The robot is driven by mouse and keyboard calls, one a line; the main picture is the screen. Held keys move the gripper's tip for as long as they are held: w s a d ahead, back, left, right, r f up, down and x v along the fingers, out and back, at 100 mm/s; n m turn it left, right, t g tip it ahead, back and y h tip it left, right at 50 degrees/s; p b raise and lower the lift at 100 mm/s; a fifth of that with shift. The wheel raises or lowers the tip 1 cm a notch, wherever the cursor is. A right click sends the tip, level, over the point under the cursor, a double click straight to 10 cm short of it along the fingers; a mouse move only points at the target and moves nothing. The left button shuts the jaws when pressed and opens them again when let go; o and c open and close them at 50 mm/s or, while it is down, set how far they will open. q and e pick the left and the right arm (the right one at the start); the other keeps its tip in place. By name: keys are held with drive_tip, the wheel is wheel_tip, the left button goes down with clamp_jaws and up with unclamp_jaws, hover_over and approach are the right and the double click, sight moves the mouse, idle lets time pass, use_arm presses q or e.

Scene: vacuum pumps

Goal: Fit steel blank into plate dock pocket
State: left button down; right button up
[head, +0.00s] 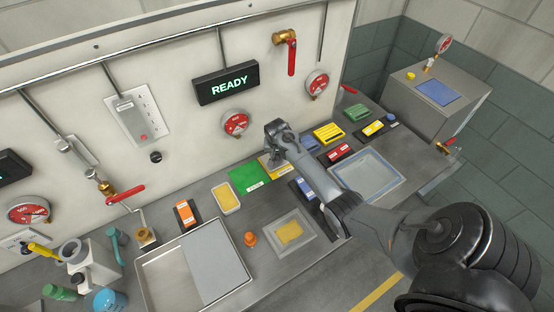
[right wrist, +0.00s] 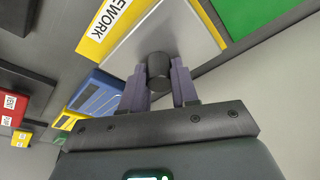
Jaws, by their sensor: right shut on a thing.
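My right gripper (head: 276,158) is over the yellow pad (head: 268,169) at the back of the bench. In the right wrist view its two fingers (right wrist: 158,80) are shut on a dark round knob (right wrist: 158,66). The knob stands on a flat grey steel plate (right wrist: 168,32), which looks like the steel blank. The plate lies over or just above the yellow pad, whose lettering ends in "EWORK" (right wrist: 103,24); I cannot tell whether they touch. A grey square frame with a yellow centre (head: 275,248) sits nearer the front; I cannot tell whether it is the plate dock.
A green pad (head: 247,179) lies left of the gripper. A pale rectangular tray (head: 368,178) is to the right, partly beside my arm. A large metal tray (head: 165,275), an orange knob (head: 250,239) and several coloured boxes stand around. A wall panel with gauges closes off the back.

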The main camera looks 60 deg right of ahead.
clamp_jaws()
drive_tip(key=shift+r, duration=0.1)
